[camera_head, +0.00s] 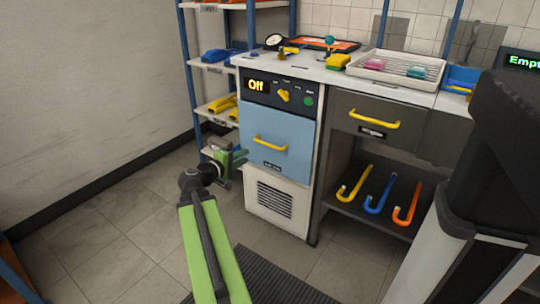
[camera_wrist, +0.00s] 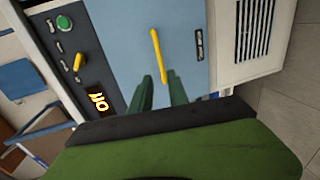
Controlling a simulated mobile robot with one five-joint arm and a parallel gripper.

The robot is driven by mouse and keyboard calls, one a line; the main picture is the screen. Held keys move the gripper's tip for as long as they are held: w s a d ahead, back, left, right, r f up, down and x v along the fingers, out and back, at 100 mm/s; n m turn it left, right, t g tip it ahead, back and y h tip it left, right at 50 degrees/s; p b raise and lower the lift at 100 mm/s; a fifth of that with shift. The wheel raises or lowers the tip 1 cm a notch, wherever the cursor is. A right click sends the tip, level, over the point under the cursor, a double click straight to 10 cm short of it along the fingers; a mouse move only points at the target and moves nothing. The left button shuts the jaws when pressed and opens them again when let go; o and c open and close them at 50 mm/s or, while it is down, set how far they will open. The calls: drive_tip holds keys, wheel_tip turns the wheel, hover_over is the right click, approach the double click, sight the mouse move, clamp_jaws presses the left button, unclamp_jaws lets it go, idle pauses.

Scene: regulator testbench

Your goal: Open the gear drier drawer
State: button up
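The gear drier drawer has a light blue front (camera_head: 290,135) and looks shut, under a panel (camera_head: 280,93) whose display reads "Off". Its yellow handle (camera_head: 270,142) runs across the front. In the wrist view the blue front (camera_wrist: 190,35) appears turned on its side, with the yellow handle (camera_wrist: 158,55) upright. My green gripper (camera_head: 238,162) is in front of the drawer, low and left of the handle in the head view. In the wrist view its two fingers (camera_wrist: 161,90) are apart and empty.
A grey drawer with a yellow handle (camera_head: 374,119) is to the right, above a shelf with coloured hooked pipes (camera_head: 378,192). A white vent panel (camera_head: 276,203) is below the blue front. A shelf rack (camera_head: 216,68) stands left. The floor (camera_head: 120,225) at left is clear.

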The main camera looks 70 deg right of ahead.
sight(268, 145)
drive_tip(key=b+x, duration=0.3)
drive_tip(key=x, duration=1.4)
drive_tip(key=shift+d, duration=0.2)
drive_tip(key=shift+r, duration=0.1)
clamp_jaws()
idle(0.4)
